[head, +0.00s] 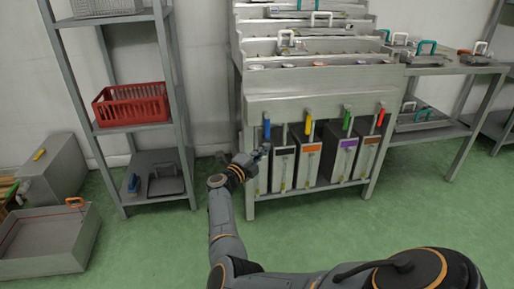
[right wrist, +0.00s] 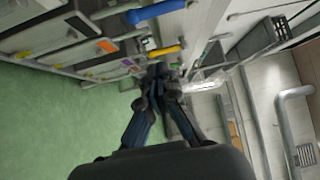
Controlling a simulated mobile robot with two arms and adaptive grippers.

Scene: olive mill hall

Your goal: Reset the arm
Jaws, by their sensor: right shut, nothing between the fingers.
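My right arm reaches forward from the bottom of the head view. Its gripper (head: 258,156) is in front of the left end of the metal bench (head: 320,104), just below and left of the blue lever handle (head: 267,128). In the right wrist view the gripper's fingers (right wrist: 158,74) come together and hold nothing. The blue handle (right wrist: 155,12) and the yellow handle (right wrist: 165,50) show beyond them. I cannot tell whether the fingertips touch anything. My left gripper is not in view.
Below the bench front stand several grey bins (head: 307,158) with coloured labels. Yellow (head: 309,127), green (head: 346,121) and red (head: 380,117) handles line its front. A shelf rack (head: 134,126) with a red crate (head: 132,104) stands left. Green floor is clear in front.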

